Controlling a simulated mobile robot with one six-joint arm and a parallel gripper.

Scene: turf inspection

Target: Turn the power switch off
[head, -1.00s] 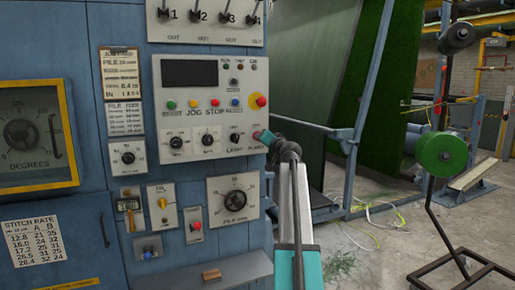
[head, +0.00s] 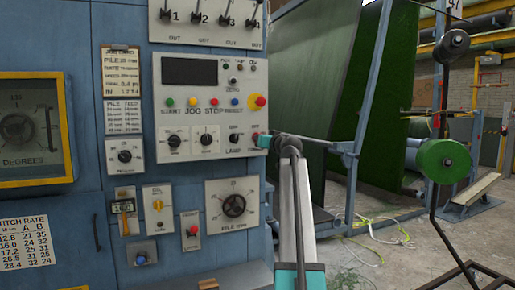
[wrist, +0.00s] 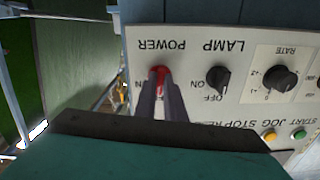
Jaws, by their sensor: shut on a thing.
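The power switch (wrist: 158,79) is a red knob under the POWER label on the pale control panel, which appears upside down in the wrist view. My gripper (wrist: 160,98) is shut on it, with both dark fingers around the knob. The fingers hide much of the knob and part of its position markings, so I cannot tell which way it points. In the head view my gripper (head: 259,139) reaches the right edge of the panel beside the lamp knob, and the switch is mostly hidden there.
The black lamp knob (wrist: 217,80) sits close beside the power switch. A red emergency button on yellow (head: 259,101) is just above. A green spool on a stand (head: 443,161) stands at the right. Loose strands lie on the open floor.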

